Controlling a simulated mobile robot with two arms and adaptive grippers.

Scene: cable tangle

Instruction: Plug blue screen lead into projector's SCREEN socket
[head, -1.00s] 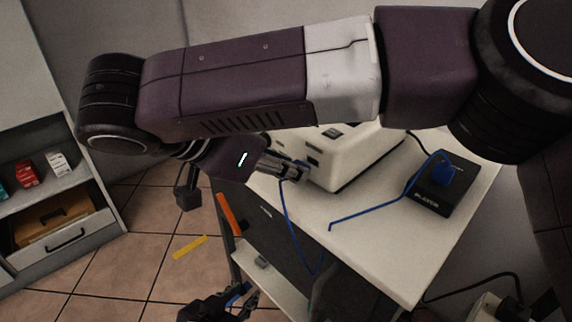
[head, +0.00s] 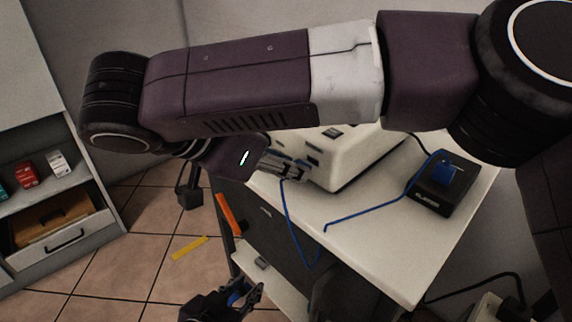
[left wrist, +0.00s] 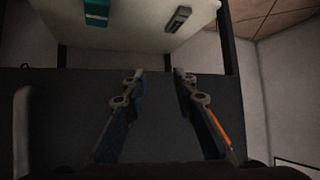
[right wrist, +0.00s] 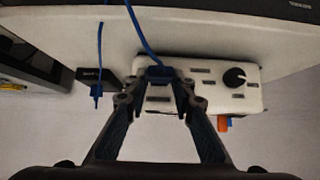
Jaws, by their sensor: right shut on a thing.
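The white projector (head: 352,160) stands on the white table, partly hidden behind my right arm in the head view. My right gripper (head: 300,168) is at its socket side, shut on a blue plug (right wrist: 158,73) with a blue cable (head: 287,215). In the right wrist view, the plug lies against or just in front of the projector's face (right wrist: 210,72), which has several dark sockets and a black knob. I cannot tell whether the plug is seated, and the socket labels are unreadable. My left gripper (head: 254,297) is low beside the table, open and empty (left wrist: 160,78).
A black player box (head: 447,190) with a blue piece (head: 446,174) on top sits at the table's right. A blue cable crosses the table from it. Another blue connector (right wrist: 96,91) shows in the right wrist view. A lower shelf (head: 275,285) is near my left gripper.

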